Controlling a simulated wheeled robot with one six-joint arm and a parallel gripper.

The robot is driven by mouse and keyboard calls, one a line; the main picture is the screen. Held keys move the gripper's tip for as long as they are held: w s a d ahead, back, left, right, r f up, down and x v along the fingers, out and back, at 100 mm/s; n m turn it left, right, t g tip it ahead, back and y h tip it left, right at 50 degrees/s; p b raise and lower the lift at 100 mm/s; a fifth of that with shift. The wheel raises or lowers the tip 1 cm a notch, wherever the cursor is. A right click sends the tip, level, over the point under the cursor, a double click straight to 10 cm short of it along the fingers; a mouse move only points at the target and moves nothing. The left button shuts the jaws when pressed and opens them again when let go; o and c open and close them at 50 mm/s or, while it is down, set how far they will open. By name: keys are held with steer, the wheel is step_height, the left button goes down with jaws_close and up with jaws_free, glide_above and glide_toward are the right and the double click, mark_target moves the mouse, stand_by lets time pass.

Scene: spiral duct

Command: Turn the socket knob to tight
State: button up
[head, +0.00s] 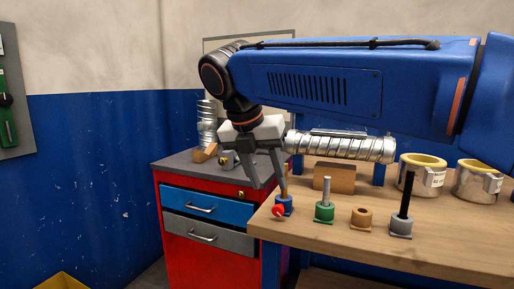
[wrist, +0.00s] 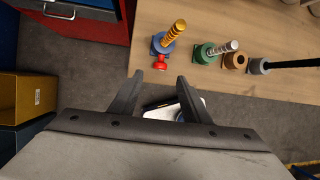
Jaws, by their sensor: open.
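A blue socket (head: 285,204) with a red knob (head: 278,211) on its side stands at the near left corner of the wooden bench. In the wrist view the blue socket (wrist: 160,44) holds a tilted-looking gold ridged rod (wrist: 173,33), and the red knob (wrist: 161,62) faces my gripper. My gripper (head: 270,187) points down, open and empty, just above and left of the socket in the head view. In the wrist view the red knob lies just beyond the gap between my fingertips (wrist: 159,78). I cannot see any tight marking.
A green socket (head: 324,212) with a silver rod, an empty brown socket (head: 362,218) and a grey socket (head: 401,226) with a black rod stand in a row to the right. A spiral duct (head: 350,147) and cans (head: 422,172) are behind. A red cabinet (head: 190,262) stands left.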

steer(key=v, duration=0.8)
steer(key=shift+r, duration=0.25)
steer(key=shift+s+a+f, duration=0.1)
steer(key=shift+s, duration=0.05)
